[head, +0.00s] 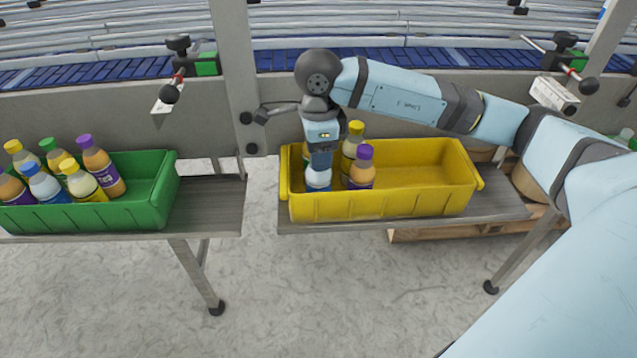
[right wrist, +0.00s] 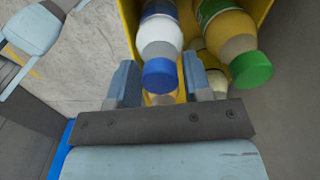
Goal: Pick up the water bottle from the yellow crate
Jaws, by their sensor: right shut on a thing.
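The yellow crate (head: 430,194) stands on the right-hand shelf. The water bottle (head: 317,179), white with a blue cap, is at the crate's left end. In the right wrist view the water bottle (right wrist: 160,42) is between my two fingers, with its blue cap towards the camera. My right gripper (head: 320,162) points down into the crate and is shut on this bottle near its top; it hides the cap in the head view. The bottle's base is hidden by the crate wall, so I cannot tell whether it is lifted. My left gripper is not in view.
Beside it in the crate are a purple-capped bottle (head: 361,172), a yellow-capped bottle (head: 353,142) and a green-capped bottle (right wrist: 232,40). The crate's right part is empty. A green crate (head: 140,207) with several bottles stands left, across a gap. A grey post (head: 235,80) rises behind.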

